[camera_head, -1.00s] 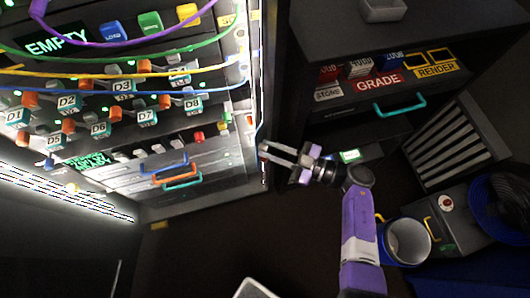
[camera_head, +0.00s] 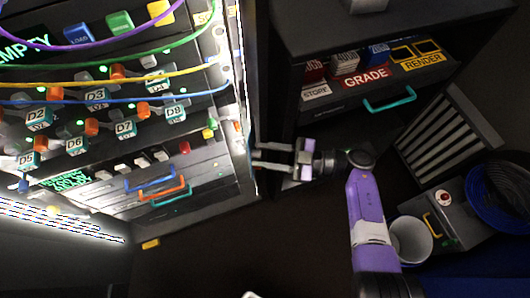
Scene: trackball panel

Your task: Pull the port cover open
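My gripper (camera_head: 256,157) reaches left from my purple arm, its two fingers apart with a gap between them and nothing visible in it. Its fingertips are close to the right edge of the lit control rack (camera_head: 222,190); I cannot tell whether they touch it. I cannot pick out the port cover for certain. The rack's lower front carries a blue handle (camera_head: 150,181), an orange handle (camera_head: 162,190) and a teal handle (camera_head: 172,197), all left of my gripper.
A dark cabinet with a GRADE label (camera_head: 366,77) and a teal handle (camera_head: 390,101) stands behind and right of my gripper. Purple, green, yellow and blue cables cross the rack. A pale bucket (camera_head: 411,241) and a slatted rack (camera_head: 450,135) stand right. Dark floor lies open below.

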